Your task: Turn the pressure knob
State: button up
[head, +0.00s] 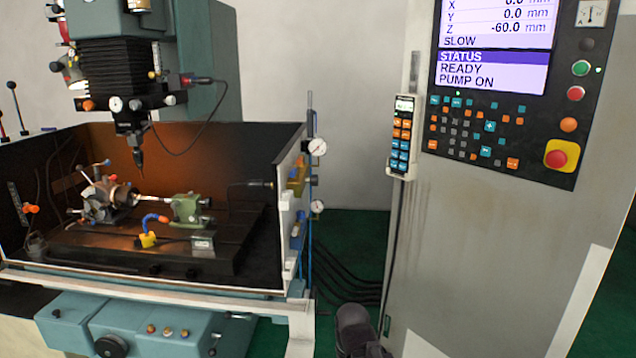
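No knob in the head view is clearly labelled as the pressure knob. Two round white dial gauges are on the right side of the machine's tank: an upper gauge (317,147) and a lower gauge (318,207). Small coloured parts sit on the tank wall beside them, too small to tell apart. An orange knob-like part (31,208) is on the tank's left wall. A dark rounded part at the bottom edge seems to belong to my arm. No gripper fingers can be made out.
The open tank (290,205) holds an indexing chuck (105,200) and a green tailstock (187,208) under the machine head (120,75). A control cabinet (480,230) with screen, buttons and hanging pendant (402,137) stands at right. Dark hoses (345,270) cross the gap between.

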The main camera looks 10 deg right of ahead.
aim_at(313, 180)
jog(key=k, duration=1.35)
jog(key=z, duration=0.2)
jog(key=i, duration=1.6)
jog(key=u, duration=0.55)
jog(key=i, duration=0.35)
jog(key=u, duration=0.2)
